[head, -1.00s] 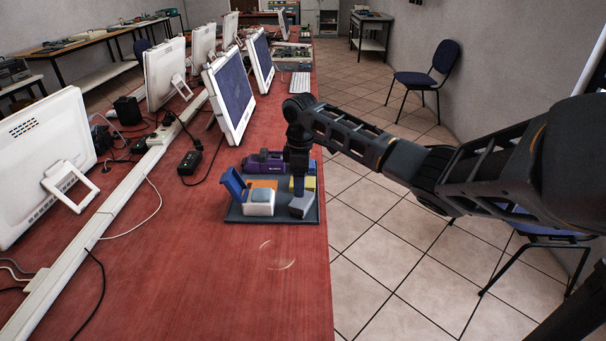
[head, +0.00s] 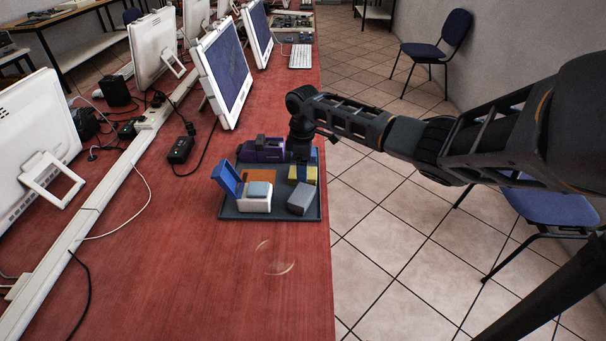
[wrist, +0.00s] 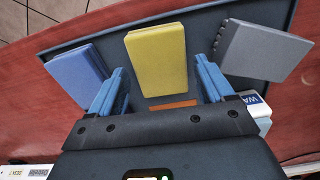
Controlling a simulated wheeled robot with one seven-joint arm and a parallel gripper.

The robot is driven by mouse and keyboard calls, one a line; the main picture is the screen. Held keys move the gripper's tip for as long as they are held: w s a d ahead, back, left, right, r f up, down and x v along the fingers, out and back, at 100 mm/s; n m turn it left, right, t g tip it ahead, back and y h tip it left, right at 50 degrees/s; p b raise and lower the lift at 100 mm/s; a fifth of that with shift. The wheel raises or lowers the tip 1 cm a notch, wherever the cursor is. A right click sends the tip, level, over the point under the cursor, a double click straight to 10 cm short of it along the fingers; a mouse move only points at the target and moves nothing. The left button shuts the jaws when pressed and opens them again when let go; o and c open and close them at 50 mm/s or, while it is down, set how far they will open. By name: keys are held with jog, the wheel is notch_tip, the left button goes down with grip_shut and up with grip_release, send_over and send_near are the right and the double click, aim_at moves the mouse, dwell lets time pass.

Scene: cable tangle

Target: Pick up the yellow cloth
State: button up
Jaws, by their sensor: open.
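The yellow cloth (wrist: 157,58) looks like a flat folded block. It lies on the dark tray (head: 232,213) near the table's right edge. In the head view the yellow cloth (head: 311,173) is partly hidden by my gripper (head: 301,178), which points down over it. In the wrist view my gripper (wrist: 159,66) is open, with one blue finger on each side of the cloth's lower part. Gaps show between the cloth and both fingers, and nothing is held. Whether the fingertips reach the tray is unclear.
A grey block (wrist: 266,50) and a blue block (wrist: 78,70) flank the cloth. Bare red table lies in front.

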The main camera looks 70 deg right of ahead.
jog(key=shift+f, duration=0.95)
jog(key=c, duration=0.8)
jog(key=shift+r, duration=0.15)
jog(key=shift+r, duration=0.55)
notch_tip(320, 180, up, 3)
jog(key=shift+w+f, duration=0.1)
jog(key=s+a+r+b, duration=0.1)
jog(key=s+a+r, duration=0.5)
jog(key=s, duration=0.4)
jog(key=shift+s+r, duration=0.15)
jog(key=shift+r, duration=0.3)
